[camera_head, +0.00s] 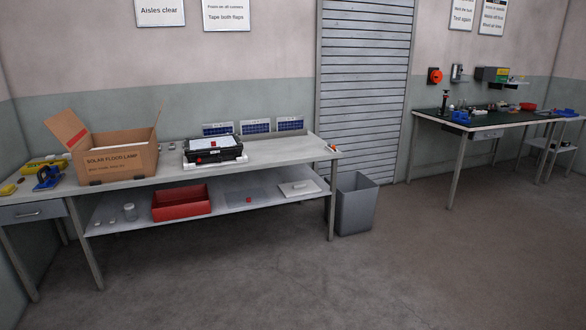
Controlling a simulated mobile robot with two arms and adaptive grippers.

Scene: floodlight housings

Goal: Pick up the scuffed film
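I cannot make out the scuffed film for certain. A faint, greyish flat sheet (236,200) lies on the lower shelf of the near workbench, between a red bin and a pale flat lid-like piece. A small red item (249,199) is on or beside it. At this distance I cannot tell whether the sheet is film or whether it is scuffed. A black floodlight housing (213,152) with a small red mark stands on the benchtop. Neither of my grippers is in view.
The near workbench (270,151) carries an open cardboard box (118,163) and several blue-panelled cards. Its lower shelf holds a red bin (181,203), a jar (129,212) and a pale lid-like piece (299,188). A grey waste bin (356,205) stands right. The foreground floor is clear.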

